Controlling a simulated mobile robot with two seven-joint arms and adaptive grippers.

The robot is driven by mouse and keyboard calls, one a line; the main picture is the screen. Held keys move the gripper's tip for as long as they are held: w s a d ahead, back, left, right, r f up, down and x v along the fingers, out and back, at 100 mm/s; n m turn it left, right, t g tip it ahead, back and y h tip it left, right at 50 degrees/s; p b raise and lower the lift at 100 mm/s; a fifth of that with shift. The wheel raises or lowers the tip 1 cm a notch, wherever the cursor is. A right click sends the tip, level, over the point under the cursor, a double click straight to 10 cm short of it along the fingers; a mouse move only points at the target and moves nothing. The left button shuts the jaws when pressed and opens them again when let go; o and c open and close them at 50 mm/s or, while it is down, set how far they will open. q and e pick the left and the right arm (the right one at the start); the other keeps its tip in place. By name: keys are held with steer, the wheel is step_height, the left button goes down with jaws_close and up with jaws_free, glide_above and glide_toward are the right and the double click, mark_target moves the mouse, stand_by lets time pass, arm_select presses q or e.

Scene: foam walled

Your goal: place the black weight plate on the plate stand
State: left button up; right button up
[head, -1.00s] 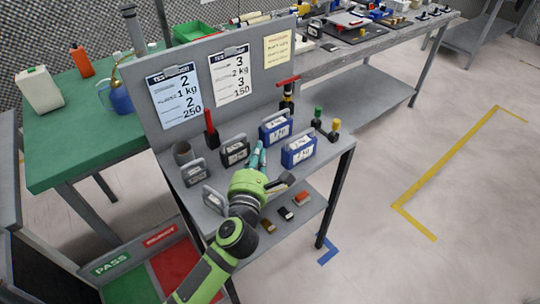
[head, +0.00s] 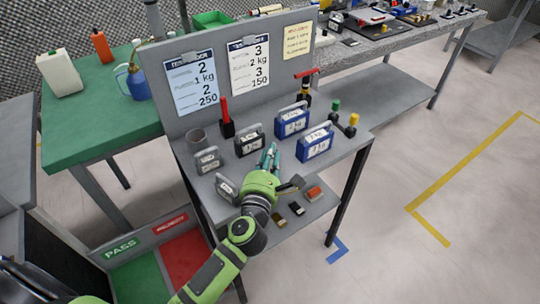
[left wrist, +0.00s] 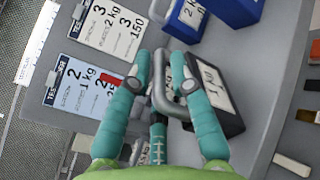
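A black block-shaped weight (head: 250,146) with a grey handle and a white label stands on the grey bench shelf. It also shows in the left wrist view (left wrist: 222,112), label facing right. My left gripper (head: 269,156) has teal fingers and is just right of and in front of this weight in the head view. In the left wrist view its fingers (left wrist: 160,66) are spread apart, with the grey handle showing between them. I cannot tell whether they touch it. I cannot clearly pick out a plate stand. My right gripper is out of view.
Two blue weights (head: 315,146) stand to the right, grey weights (head: 207,161) to the left. A red-handled tool (head: 226,120) and green- and yellow-topped posts (head: 352,126) stand close by. A grey back panel (head: 215,110) closes the rear.

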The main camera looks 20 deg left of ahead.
arm_select(q)
steer(key=shift+r, duration=0.1)
steer(key=shift+s, duration=0.2)
steer(key=s+d+b, duration=0.1)
steer(key=s+b, duration=0.1)
steer(key=s, duration=0.9)
steer(key=shift+s+d, duration=0.25)
steer(key=shift+s, duration=0.1)
steer(key=shift+r, duration=0.1)
